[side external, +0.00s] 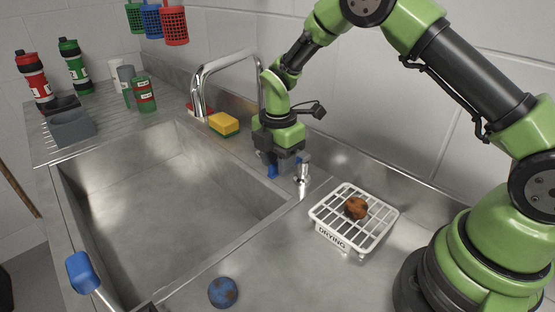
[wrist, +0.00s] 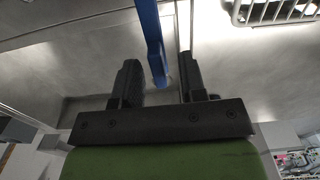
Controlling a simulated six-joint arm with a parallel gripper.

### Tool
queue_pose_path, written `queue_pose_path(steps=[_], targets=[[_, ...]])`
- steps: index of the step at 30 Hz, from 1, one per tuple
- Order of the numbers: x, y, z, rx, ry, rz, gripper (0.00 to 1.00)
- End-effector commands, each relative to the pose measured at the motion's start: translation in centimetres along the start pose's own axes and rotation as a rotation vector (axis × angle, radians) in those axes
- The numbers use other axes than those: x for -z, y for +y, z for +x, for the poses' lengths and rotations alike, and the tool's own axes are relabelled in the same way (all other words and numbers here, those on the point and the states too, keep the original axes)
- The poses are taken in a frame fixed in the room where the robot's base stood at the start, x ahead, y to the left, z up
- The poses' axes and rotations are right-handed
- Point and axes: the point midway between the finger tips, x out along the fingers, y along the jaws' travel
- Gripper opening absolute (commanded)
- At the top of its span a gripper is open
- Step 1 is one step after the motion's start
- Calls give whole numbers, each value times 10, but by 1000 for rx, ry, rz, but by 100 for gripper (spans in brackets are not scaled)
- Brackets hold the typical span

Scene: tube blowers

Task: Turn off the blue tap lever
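The blue tap lever (wrist: 152,40) hangs between the two fingers of my gripper (wrist: 160,80) in the wrist view. A gap shows on each side of it, so the fingers are open and apart from it. In the side external view my gripper (side external: 284,168) points down behind the sink's right end. Only a small part of the blue lever (side external: 272,172) shows there, below the fingers; the rest is hidden. A short chrome tap fitting (side external: 302,168) stands just right of the gripper. The curved chrome spout (side external: 200,80) is to the left.
A white drying rack (side external: 330,238) holding a brown ball (side external: 356,207) stands to the right. A yellow-green sponge (side external: 223,124) lies left of my gripper. The sink basin (side external: 160,210) is empty.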

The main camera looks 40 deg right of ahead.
Motion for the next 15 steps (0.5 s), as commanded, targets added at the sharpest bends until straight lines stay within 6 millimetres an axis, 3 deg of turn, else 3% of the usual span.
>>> queue_pose_path(steps=[7, 15], targets=[[0, 1, -8, -4, 0, 1, 38], [0, 1, -59, -7, 1, 2, 38]])
